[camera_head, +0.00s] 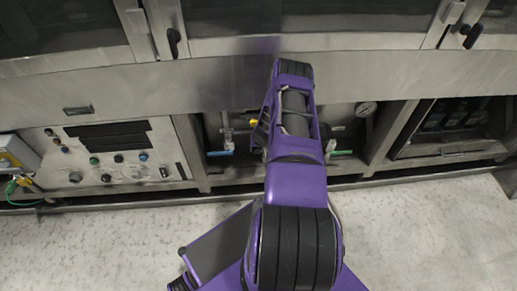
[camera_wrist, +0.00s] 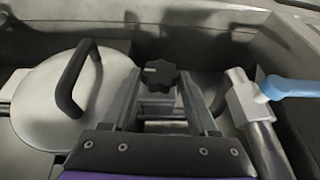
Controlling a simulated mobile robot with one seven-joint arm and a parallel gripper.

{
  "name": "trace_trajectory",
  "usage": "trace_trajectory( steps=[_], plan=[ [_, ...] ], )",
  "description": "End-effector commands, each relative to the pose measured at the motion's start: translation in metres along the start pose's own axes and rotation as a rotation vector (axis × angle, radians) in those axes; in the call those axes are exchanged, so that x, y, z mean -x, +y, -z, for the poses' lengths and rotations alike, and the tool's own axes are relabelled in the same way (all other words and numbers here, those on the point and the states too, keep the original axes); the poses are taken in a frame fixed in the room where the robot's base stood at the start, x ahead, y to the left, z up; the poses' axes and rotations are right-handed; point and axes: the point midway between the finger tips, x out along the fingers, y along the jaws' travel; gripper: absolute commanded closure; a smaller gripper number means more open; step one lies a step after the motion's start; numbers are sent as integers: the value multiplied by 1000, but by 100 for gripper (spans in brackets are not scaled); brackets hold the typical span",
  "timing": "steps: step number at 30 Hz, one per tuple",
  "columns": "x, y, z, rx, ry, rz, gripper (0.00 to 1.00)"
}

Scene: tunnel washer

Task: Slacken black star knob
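The black star knob (camera_wrist: 160,75) shows in the wrist view at centre, on a small grey block or stem. My gripper (camera_wrist: 161,80) has its two grey fingers apart, one on each side of the knob. A narrow gap seems to show between each fingertip and the knob, so it does not look clamped. I cannot tell how deep the fingertips reach around it. In the head view my purple arm reaches into the open bay under the machine; it hides the knob and the fingers.
In the wrist view, a round lid (camera_wrist: 70,100) with a black handle (camera_wrist: 72,78) lies left, and a pipe valve with a blue lever (camera_wrist: 290,88) stands close right. The head view shows a control panel (camera_head: 110,155) left and a gauge (camera_head: 366,108) right of my arm.

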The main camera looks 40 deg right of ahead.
Motion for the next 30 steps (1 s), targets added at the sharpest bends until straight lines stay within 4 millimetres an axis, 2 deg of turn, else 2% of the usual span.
trace_trajectory(
  steps=[1,9,20,30],
  plan=[
    [0,0,0,0,0,0,51],
    [0,0,0,0,0,0,97],
    [0,-2,0,20,-1,-39,97],
    [0,-7,0,89,2,-186,97]
  ],
)
